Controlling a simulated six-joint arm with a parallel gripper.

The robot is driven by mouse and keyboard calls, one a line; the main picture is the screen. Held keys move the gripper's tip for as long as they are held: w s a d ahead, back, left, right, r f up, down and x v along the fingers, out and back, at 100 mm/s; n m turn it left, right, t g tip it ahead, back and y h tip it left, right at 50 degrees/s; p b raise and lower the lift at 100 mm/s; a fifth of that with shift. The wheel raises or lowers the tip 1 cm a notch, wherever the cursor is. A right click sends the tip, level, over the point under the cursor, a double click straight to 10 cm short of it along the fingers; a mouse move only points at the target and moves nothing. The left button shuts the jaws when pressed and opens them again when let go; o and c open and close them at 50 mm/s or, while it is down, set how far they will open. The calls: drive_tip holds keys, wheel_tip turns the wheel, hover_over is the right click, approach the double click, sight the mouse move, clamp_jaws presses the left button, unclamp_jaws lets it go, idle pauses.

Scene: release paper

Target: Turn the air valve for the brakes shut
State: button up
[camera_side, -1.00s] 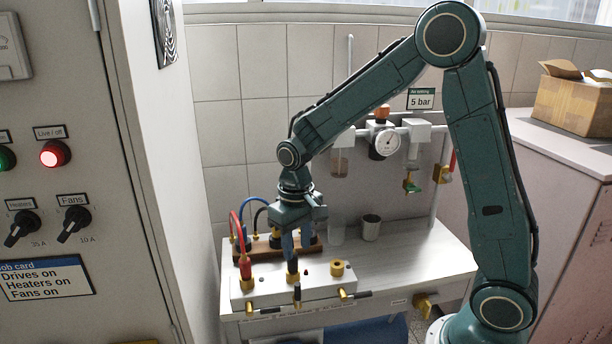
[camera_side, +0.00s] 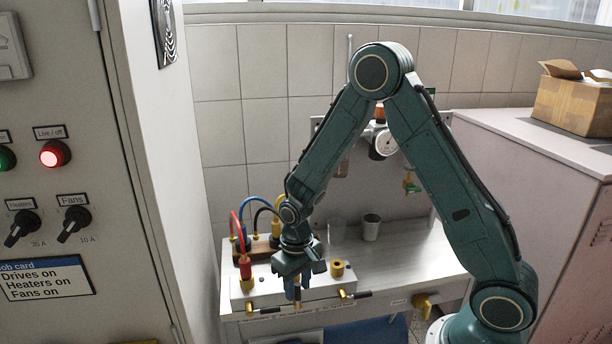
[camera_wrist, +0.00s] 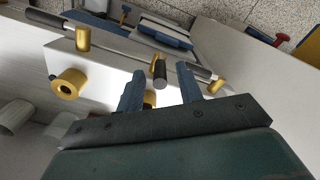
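A white manifold block (camera_side: 325,288) stands on the bench and carries brass fittings and lever valves along its front. The middle valve's black handle (camera_wrist: 160,72) points toward the wrist camera, unlike the sideways levers on either side. I cannot read which valve is for the brakes. My gripper (camera_wrist: 158,85) is open over the block, pointing down. Its two blue fingers stand on either side of the middle handle in the wrist view, apart from it. In the side view my gripper (camera_side: 295,293) hides part of the block's top and the middle valve.
The right lever (camera_side: 355,294) and left lever (camera_side: 265,310) lie close by. A red hose plug (camera_side: 246,270) and a free brass socket (camera_side: 338,268) flank my gripper. Blue, black and yellow hoses rise behind. A metal cup (camera_side: 371,228) stands farther back. The bench's right side is clear.

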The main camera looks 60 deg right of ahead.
sight(316, 290)
drive_tip(key=shift+f, duration=0.55)
clamp_jaws()
drive_tip(key=shift+s+d, duration=0.1)
drive_tip(key=shift+d, duration=0.05)
drive_tip(key=shift+s+d+f+t+y, duration=0.1)
drive_tip(key=shift+s+d+t+y, duration=0.3)
drive_tip(key=shift+t+y, duration=0.4)
drive_tip(key=shift+s+d+f+t+y, duration=0.1)
drive_tip(key=shift+s+d+t+y, duration=0.3)
drive_tip(key=shift+t+y, duration=0.4)
drive_tip(key=shift+s+d+f+t+y, duration=0.3)
drive_tip(key=shift+d+f+t+y, duration=0.05)
drive_tip(key=shift+t+y, duration=0.45)
drive_tip(key=shift+s+d+f+t+y, duration=0.25)
drive_tip(key=shift+d+f+t+y, duration=0.05)
drive_tip(key=shift+t+y, duration=0.5)
